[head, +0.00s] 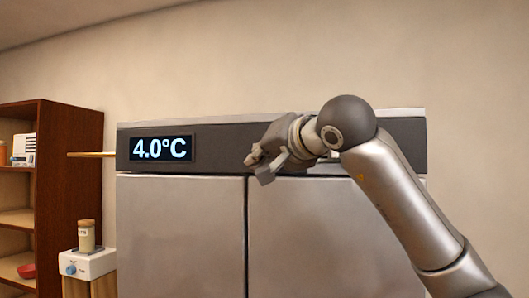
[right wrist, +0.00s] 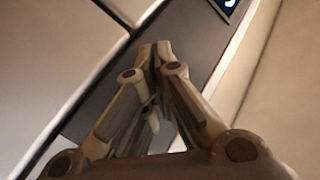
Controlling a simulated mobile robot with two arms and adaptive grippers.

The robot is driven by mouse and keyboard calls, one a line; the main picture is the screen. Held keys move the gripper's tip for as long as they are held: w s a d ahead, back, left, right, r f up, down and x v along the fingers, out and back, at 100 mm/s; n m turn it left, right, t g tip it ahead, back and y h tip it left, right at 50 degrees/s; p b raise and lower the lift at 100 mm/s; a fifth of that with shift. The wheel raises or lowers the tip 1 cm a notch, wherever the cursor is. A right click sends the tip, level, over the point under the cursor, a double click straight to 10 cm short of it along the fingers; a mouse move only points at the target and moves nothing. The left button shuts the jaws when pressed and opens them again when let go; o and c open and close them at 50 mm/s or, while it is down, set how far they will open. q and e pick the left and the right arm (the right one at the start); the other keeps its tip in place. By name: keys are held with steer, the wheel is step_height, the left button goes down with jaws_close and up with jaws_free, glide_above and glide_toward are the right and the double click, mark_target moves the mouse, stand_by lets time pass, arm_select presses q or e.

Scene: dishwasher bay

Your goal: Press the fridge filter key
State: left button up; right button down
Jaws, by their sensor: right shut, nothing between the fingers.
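The fridge (head: 180,235) is a wide steel cabinet with two doors and a dark control strip (head: 222,148) across its top. A display (head: 161,148) at the strip's left end reads 4.0°C. My right gripper (head: 254,166) is shut and empty in front of the strip, right of the display and above the gap between the doors. In the right wrist view its fingertips (right wrist: 154,46) are together over the dark strip, and a corner of the display (right wrist: 228,6) shows at the top. I see no filter key; my gripper and arm cover part of the strip. My left gripper is not in view.
A brown wooden shelf unit (head: 70,150) stands at the left with several small items. A jar (head: 86,238) sits on a small white device (head: 90,264) beside the fridge. A thin wooden piece (head: 92,155) shows left of the strip. The wall above is bare.

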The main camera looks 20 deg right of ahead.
steer(key=s+a, duration=0.1)
steer(key=s, duration=0.1)
steer(key=s+a+b, duration=0.1)
steer(key=s+a, duration=0.1)
stand_by(0.6)
steer(key=shift+d, duration=0.1)
stand_by(0.5)
